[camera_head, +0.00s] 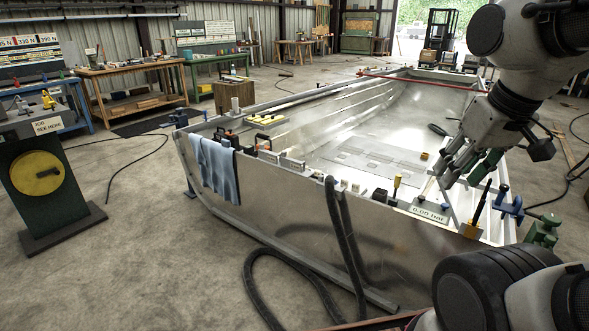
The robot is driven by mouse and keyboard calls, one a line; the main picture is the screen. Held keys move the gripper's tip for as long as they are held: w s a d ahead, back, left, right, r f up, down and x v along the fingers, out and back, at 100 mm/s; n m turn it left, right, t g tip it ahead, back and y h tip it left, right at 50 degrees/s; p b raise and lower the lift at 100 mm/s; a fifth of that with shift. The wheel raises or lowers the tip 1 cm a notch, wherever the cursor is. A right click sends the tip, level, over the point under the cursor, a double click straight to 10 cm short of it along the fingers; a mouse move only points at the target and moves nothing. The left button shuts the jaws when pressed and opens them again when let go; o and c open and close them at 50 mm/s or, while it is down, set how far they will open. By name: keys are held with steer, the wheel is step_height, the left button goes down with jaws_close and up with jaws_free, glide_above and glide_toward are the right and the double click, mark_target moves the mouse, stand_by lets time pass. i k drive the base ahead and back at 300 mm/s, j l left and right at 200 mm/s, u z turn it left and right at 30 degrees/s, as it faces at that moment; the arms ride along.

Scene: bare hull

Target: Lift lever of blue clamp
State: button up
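The blue clamp (509,204) sits at the right end of the hull's near edge. It is small in view, and I cannot make out how its lever stands. My gripper (452,178) points down over the hull's near right part, to the left of the blue clamp and apart from it. Its grey fingers show, but their gap is unclear against the metal behind. I see nothing held between them. A green piece beside the fingers is partly hidden.
The metal hull (300,208) fills the middle.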

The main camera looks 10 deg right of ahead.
mark_target(539, 217)
steer(key=z, duration=1.7)
